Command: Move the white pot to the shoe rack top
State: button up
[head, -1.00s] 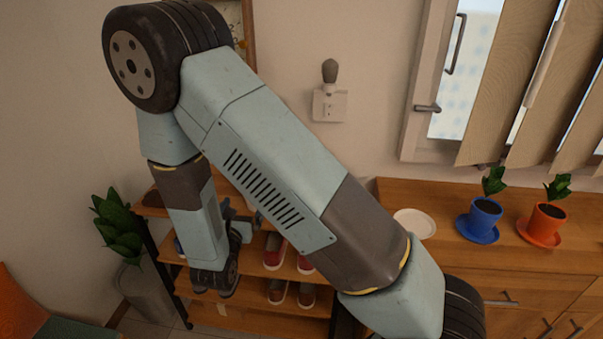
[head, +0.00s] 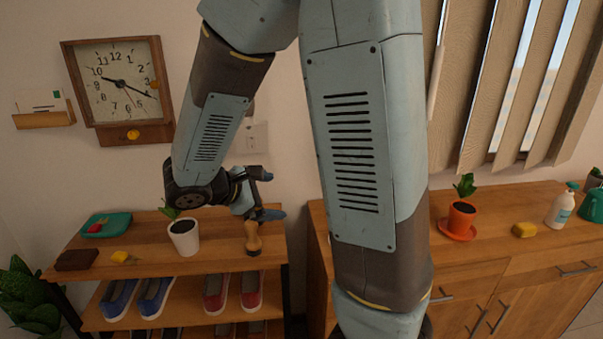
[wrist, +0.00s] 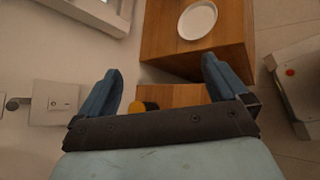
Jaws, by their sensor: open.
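The white pot (head: 184,238), with dark soil and a small green plant, stands upright on the shoe rack top (head: 215,262), near its middle. My gripper (head: 268,194) is above the right part of the rack top, to the right of the pot and apart from it. Its blue fingers are spread and empty. In the wrist view my gripper (wrist: 163,68) also shows open, with nothing between the fingertips. The pot is not visible in the wrist view.
On the rack top are a wooden-handled item (head: 253,238), a teal tray (head: 106,225), a dark brown item (head: 76,260) and a small yellow item (head: 122,257). Shoes fill lower shelves. A cabinet (head: 500,220) bearing an orange pot (head: 461,216) stands right. A white saucer (wrist: 198,20) lies on the cabinet.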

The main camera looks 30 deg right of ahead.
jog(key=s+r+m+t+y, duration=0.2)
jog(key=s+r+m+y, duration=0.9)
jog(key=s, duration=0.4)
jog(key=d+r+m, duration=0.1)
jog(key=m, duration=0.1)
jog(key=shift+r+m+t, duration=0.3)
jog(key=shift+m, duration=0.1)
